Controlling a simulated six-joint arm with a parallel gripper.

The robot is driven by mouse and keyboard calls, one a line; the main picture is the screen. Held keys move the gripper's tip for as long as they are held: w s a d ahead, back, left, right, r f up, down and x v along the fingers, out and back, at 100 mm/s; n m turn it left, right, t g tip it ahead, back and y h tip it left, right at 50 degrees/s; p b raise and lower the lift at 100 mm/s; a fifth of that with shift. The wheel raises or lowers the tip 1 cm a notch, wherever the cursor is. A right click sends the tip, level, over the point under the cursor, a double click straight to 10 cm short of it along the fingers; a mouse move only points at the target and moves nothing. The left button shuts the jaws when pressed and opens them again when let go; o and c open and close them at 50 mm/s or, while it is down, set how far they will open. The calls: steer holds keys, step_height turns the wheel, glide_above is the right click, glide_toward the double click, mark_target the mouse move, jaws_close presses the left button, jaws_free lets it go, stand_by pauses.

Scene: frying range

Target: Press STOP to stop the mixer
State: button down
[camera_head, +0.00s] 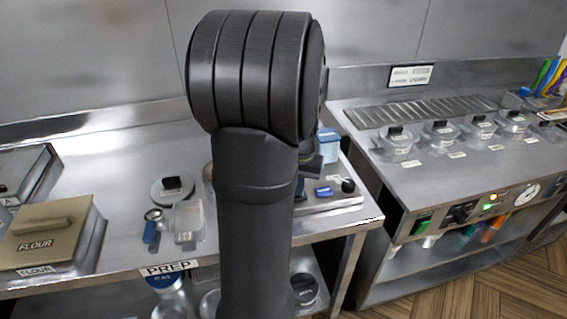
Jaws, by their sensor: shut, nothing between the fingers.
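A low metal unit (353,199) stands at the right end of the prep table. It has a blue block or button (323,191) and a black knob (348,185) on top. My thick black arm stands in front of its left part. No STOP label can be read, and I cannot tell which part is the STOP button or whether a mixer is running. My gripper's fingers are hidden behind my arm; only a small dark grey piece, perhaps of my wrist, shows above the unit.
On the prep table (120,185) are a flour bin (45,236), a scale (172,191), a clear tub (188,222) and a blue box (328,147). A gap separates it from the frying range (400,185), which has several lidded pots and a front control panel.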

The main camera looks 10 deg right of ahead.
steer(key=shift+f, duration=0.4)
steer(key=shift+r, duration=0.15)
step_height(320, 180, up, 8)
stand_by(0.8)
steer(key=shift+f, duration=0.2)
